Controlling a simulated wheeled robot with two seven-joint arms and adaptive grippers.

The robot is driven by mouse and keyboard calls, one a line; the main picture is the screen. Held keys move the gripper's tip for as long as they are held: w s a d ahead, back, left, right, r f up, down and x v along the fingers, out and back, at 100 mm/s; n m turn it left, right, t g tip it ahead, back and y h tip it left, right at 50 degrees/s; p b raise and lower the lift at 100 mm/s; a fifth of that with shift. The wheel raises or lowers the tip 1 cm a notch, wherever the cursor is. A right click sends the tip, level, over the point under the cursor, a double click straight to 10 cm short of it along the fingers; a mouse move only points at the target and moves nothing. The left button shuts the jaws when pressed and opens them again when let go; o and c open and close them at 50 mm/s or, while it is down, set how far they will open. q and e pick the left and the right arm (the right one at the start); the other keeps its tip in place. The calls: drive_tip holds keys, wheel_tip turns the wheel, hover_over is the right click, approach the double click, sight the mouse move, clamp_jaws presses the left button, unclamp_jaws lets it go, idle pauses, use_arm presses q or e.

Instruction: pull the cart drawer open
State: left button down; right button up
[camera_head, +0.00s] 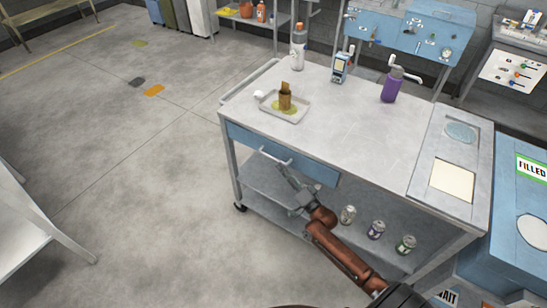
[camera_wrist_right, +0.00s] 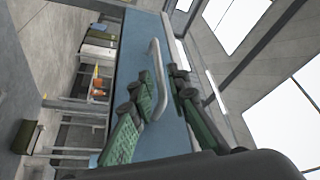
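The cart (camera_head: 335,118) has a blue drawer (camera_head: 248,138) under its light grey top. The drawer front looks flush with the cart, so it appears shut. A pale bar handle (camera_head: 272,158) sits on the drawer front and also shows in the right wrist view (camera_wrist_right: 155,55). My right gripper (camera_head: 285,172) is at the handle, reaching in from the lower right. In the right wrist view its green fingers with dark tips (camera_wrist_right: 160,80) stand on either side of the handle bar, with a gap visible on the right. Firm contact cannot be told. My left gripper is not in view.
A tray (camera_head: 297,117) with a brown item, a white bottle (camera_head: 298,50), a blue device (camera_head: 339,68) and a purple pump bottle (camera_head: 391,85) stand on the cart. Several cans (camera_head: 376,230) stand on its lower shelf.

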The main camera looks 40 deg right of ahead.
sight(272, 157)
drive_tip(key=b+x, duration=0.1)
drive_tip(key=x, duration=0.6)
drive_tip(key=shift+f, duration=0.15)
clamp_jaws()
idle(0.3)
